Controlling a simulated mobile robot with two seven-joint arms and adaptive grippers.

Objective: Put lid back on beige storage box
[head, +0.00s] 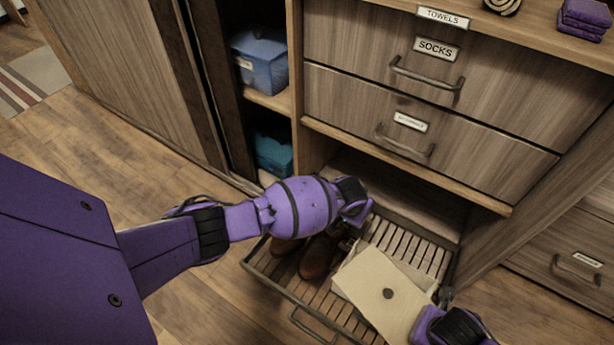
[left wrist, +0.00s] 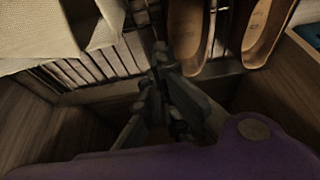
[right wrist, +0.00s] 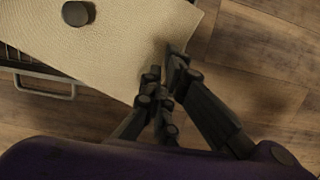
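The beige lid (head: 385,290), a flat panel with a dark round knob, lies askew over the beige storage box (head: 345,276), overhanging its front. Part of the box's rim and inside shows behind the lid. My right gripper (head: 432,318) is at the lid's right edge; in the right wrist view its fingers (right wrist: 168,75) close on a corner of the lid (right wrist: 120,35). My left gripper (head: 352,222) is above the back left of the box, apart from it. In the left wrist view its fingertips (left wrist: 162,62) meet with nothing between them, and part of the box (left wrist: 40,35) shows.
The box sits in a pulled-out slatted drawer (head: 406,240). Brown shoes (head: 318,256) stand left of the box, under my left gripper. Closed drawers with handles (head: 427,80) overhang the drawer's back. Blue bins (head: 262,62) fill the left cubby. Open floor lies in front.

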